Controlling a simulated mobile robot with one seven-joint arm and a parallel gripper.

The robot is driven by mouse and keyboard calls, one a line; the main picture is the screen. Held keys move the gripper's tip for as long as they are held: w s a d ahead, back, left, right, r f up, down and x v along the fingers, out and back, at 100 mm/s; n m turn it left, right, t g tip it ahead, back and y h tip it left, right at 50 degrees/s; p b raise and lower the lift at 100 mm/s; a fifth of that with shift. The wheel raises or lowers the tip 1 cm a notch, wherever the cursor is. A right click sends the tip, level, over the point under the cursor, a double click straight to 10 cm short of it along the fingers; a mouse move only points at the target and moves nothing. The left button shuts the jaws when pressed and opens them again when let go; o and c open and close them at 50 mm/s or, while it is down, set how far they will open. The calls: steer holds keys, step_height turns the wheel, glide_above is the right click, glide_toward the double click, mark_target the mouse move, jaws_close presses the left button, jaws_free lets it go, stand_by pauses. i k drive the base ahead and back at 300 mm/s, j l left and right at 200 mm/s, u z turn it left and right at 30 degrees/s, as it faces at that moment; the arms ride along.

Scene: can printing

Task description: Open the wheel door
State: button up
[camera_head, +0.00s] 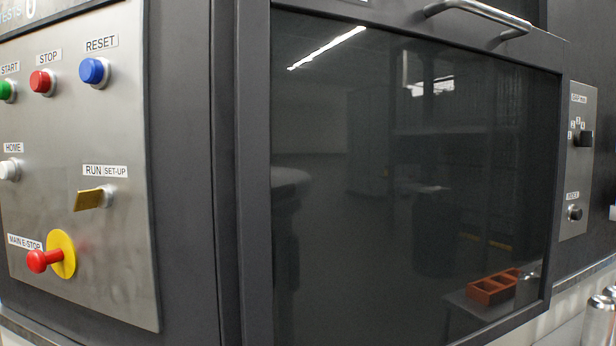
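A dark door (256,200) with a large glossy dark window (400,180) fills the middle of the head view. It looks shut in its frame. A silver bar handle (490,14) runs along its top edge at the upper right. No label in view names it the wheel door. My gripper is not in view.
A steel control panel (115,245) with coloured buttons and a red main e-stop (42,261) stands at the left. A narrow panel with knobs (577,170) is right of the door. Silver cans (600,318) stand at the lower right.

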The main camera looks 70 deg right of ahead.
mark_target(400, 164)
steer(key=j+z, duration=0.15)
steer(key=z, duration=2.5)
steer(key=l, duration=0.1)
